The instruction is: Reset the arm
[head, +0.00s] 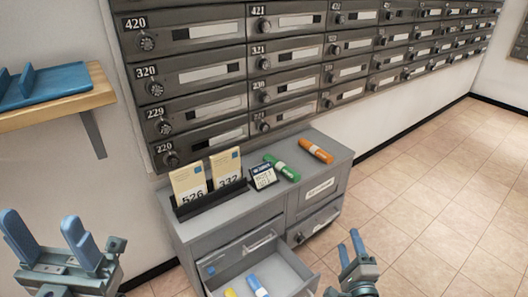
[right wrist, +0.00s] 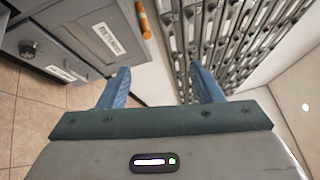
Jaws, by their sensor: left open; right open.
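My left gripper (head: 62,246) is at the lower left of the head view, its two blue fingers spread apart and nothing between them. My right gripper (head: 351,248) is at the lower middle of the head view, in front of the grey cabinet's right side. In the right wrist view its two blue fingers (right wrist: 163,88) are wide apart with nothing between them. Both grippers are apart from the cabinet and everything on it.
The grey cabinet (head: 227,225) has an open drawer (head: 292,270) holding blue and yellow items. On top are a card holder (head: 212,200), a small dark device (head: 263,177), a green marker (head: 283,168) and an orange marker (head: 316,150). Mailboxes (head: 200,75) line the wall; a shelf (head: 60,108) is left.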

